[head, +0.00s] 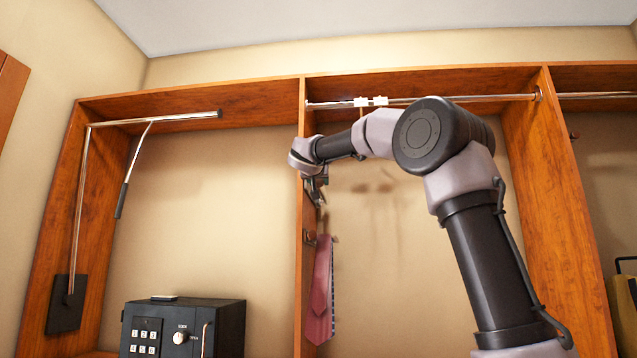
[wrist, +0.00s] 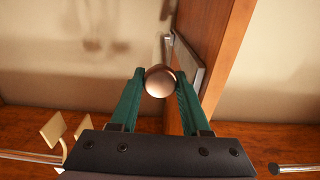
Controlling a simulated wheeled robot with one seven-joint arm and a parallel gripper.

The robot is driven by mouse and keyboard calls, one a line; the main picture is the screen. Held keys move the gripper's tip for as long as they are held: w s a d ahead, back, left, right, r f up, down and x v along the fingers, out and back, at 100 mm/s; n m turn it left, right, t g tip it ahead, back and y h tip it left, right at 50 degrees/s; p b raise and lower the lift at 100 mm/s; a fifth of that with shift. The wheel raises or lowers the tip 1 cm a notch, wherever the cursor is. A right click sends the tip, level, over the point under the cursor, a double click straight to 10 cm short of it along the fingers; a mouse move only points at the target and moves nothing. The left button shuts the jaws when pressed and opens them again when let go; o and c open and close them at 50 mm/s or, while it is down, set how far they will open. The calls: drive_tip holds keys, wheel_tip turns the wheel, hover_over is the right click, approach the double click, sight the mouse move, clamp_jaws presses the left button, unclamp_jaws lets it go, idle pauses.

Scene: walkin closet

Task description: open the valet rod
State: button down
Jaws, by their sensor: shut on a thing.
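My gripper (head: 316,190) is beside the front edge of the wooden divider in the head view, hanging from my bent arm. In the wrist view its two green fingers (wrist: 160,88) are closed on a round bronze-coloured knob (wrist: 160,81), which looks like the end of the valet rod. Behind the knob, a pale metal plate (wrist: 187,72) is fixed to the side of the divider (wrist: 215,40). The rod behind the knob is mostly hidden, so I cannot tell how far out it is. In the head view the knob is hidden by my gripper.
Ties (head: 321,290) hang on the divider just below my gripper. A pull-down rail (head: 165,118) and a black safe (head: 215,325) are on the left. The bay right of the divider is mostly open.

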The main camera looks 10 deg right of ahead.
drive_tip(key=v, duration=2.7)
drive_tip(key=shift+r, duration=0.1)
drive_tip(key=c, duration=0.7)
unclamp_jaws()
drive_tip(key=v, duration=1)
drive_tip(key=shift+s+a, duration=0.1)
drive_tip(key=shift+s, duration=0.25)
